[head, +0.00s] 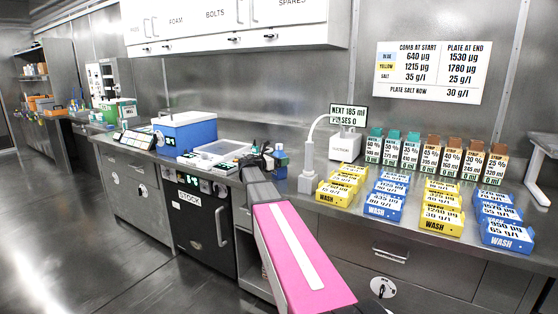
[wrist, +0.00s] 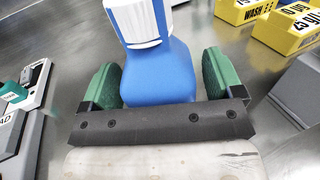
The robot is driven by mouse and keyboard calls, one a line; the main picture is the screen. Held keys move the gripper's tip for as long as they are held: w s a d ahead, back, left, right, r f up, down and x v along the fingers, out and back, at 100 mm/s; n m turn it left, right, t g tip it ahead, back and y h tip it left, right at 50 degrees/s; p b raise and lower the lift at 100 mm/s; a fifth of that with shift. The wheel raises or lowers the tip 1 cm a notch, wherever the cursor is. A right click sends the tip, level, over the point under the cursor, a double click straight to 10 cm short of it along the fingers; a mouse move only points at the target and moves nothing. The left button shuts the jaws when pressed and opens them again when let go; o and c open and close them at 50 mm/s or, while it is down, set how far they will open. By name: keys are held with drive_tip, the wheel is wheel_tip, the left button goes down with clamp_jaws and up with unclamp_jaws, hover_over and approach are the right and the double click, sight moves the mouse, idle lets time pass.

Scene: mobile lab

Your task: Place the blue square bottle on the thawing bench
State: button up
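The blue square bottle (head: 282,158) with a white ribbed cap stands on the steel counter, left of the grey post. In the wrist view the bottle (wrist: 158,75) fills the space between the two green finger pads of my gripper (wrist: 160,82). A thin gap seems to show between the bottle and the right pad; contact on the left is unclear. In the head view my gripper (head: 266,158) is at the bottle, partly hidden by my arm. I cannot tell which surface is the thawing bench; no label for it is readable.
A white tray (head: 222,149) and a blue box with a white lid (head: 187,133) stand left of my gripper. A grey post (head: 307,170) stands close on the right. Yellow and blue wash blocks (head: 383,205) crowd the right counter. Open floor (head: 80,220) lies at left.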

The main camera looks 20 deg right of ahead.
drive_tip(key=shift+r, duration=0.15)
drive_tip(key=v, duration=1.2)
